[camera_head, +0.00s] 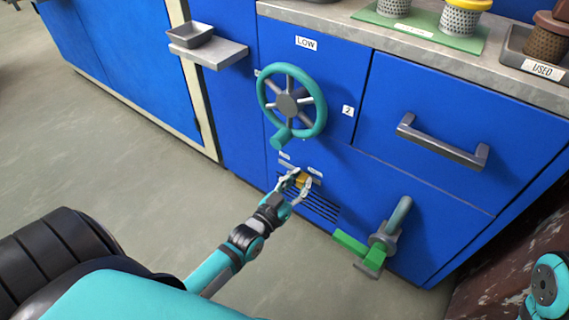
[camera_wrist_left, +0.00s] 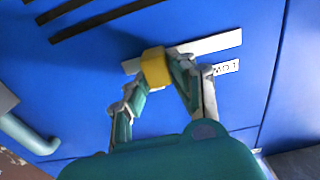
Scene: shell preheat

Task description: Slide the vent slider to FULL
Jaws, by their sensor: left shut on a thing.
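The vent slider's yellow knob (camera_head: 302,180) sits on a pale track low on the blue cabinet front, just above dark vent slots. My left gripper (camera_head: 298,184) is shut on this knob. In the left wrist view the yellow knob (camera_wrist_left: 155,68) is between the fingertips. There the pale track (camera_wrist_left: 215,43) runs mostly to the right of the knob, with a short bit to its left. An upside-down LOW label (camera_wrist_left: 225,68) lies near the track's right end. In the head view, another small label (camera_head: 315,170) near the knob is too small to read. My right gripper is not in view.
A teal handwheel (camera_head: 318,115) with a knob handle is above the slider. A grey drawer handle (camera_head: 440,145) sticks out farther right. A grey shelf (camera_head: 215,54) holds a small tray.

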